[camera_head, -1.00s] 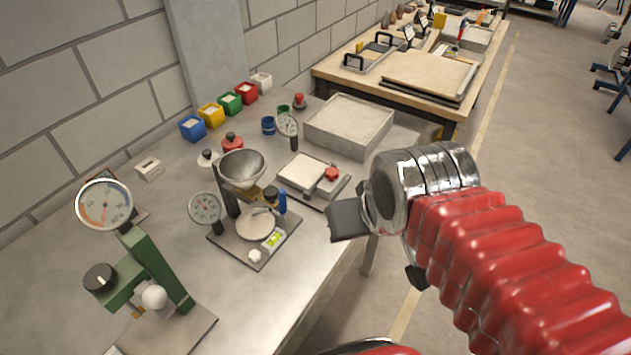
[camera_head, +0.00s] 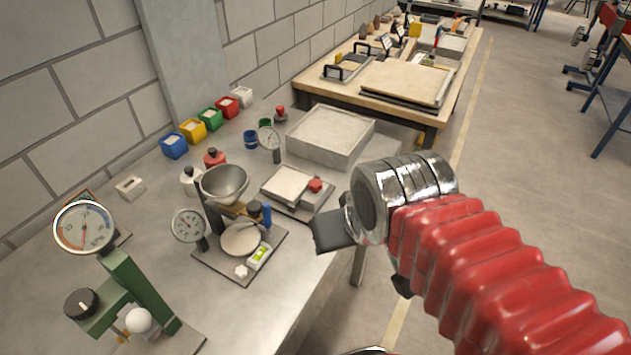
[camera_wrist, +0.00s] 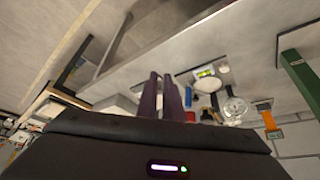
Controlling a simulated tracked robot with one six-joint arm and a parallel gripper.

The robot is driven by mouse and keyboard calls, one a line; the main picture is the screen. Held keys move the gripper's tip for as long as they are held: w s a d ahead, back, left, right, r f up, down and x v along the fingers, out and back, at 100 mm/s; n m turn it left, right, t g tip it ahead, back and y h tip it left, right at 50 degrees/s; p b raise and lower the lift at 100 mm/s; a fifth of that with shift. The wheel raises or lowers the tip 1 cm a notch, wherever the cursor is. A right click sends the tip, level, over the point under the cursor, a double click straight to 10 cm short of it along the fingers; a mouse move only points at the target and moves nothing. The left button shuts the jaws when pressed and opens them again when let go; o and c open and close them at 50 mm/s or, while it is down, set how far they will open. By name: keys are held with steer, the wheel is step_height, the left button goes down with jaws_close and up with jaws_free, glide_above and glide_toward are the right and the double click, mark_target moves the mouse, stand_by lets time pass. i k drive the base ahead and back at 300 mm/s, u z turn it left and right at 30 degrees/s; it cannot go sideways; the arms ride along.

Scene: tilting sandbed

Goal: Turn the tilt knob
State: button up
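No label marks a tilt knob. A small pale sand bed (camera_head: 285,184) sits on a flat base on the metal bench, with a red knob (camera_head: 315,185) at its right side. A black knob (camera_head: 81,304) is on the green stand (camera_head: 145,292) at front left. My gripper (camera_head: 334,230) is at the bench's right edge, apart from and to the right of the sand bed. In the wrist view its dark purple fingers (camera_wrist: 161,96) are close together with nothing visible between them. I cannot tell whether they are shut.
A metal bowl (camera_head: 222,184) and a small dial (camera_head: 188,226) stand left of the sand bed. A large grey sand tray (camera_head: 330,138) is behind it. A dial gauge (camera_head: 84,229) tops the green stand. The bench front (camera_head: 262,318) is clear.

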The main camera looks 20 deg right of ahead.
mark_target(314, 184)
steer(key=u, duration=0.8)
steer(key=k, duration=1.15)
steer(key=z, duration=0.6)
steer(key=i, duration=1.05)
steer(key=u, duration=0.05)
